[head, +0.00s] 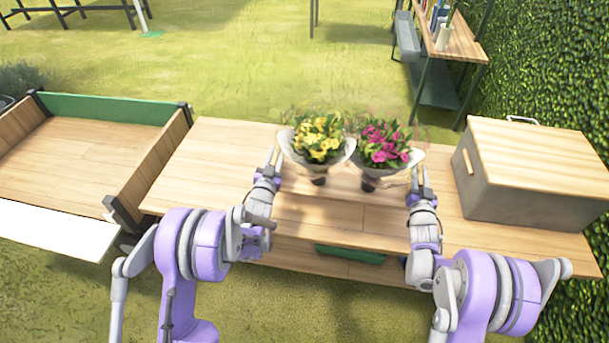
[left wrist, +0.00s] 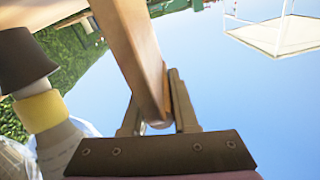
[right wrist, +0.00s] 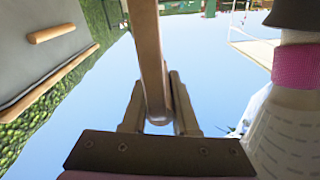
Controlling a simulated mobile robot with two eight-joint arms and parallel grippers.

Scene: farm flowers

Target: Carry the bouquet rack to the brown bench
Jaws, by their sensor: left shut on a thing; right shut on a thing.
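The bouquet rack carries a yellow bouquet (head: 319,138) and a pink bouquet (head: 384,145), side by side and upright. Its frame barely shows in the head view. My left gripper (head: 274,162) is shut on the rack's left wooden bar, which shows in the left wrist view (left wrist: 138,50). My right gripper (head: 420,176) is shut on its right wooden bar, seen in the right wrist view (right wrist: 149,50). The rack is in front of me, over a brown wooden bench (head: 212,165); I cannot tell whether it touches the top.
A grey box with a wooden lid (head: 540,155) stands on the bench's right end, close to my right gripper. A wooden cart-like bed with a green panel (head: 100,107) is at the left. A shelf (head: 450,45) and a hedge (head: 560,50) stand at the right.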

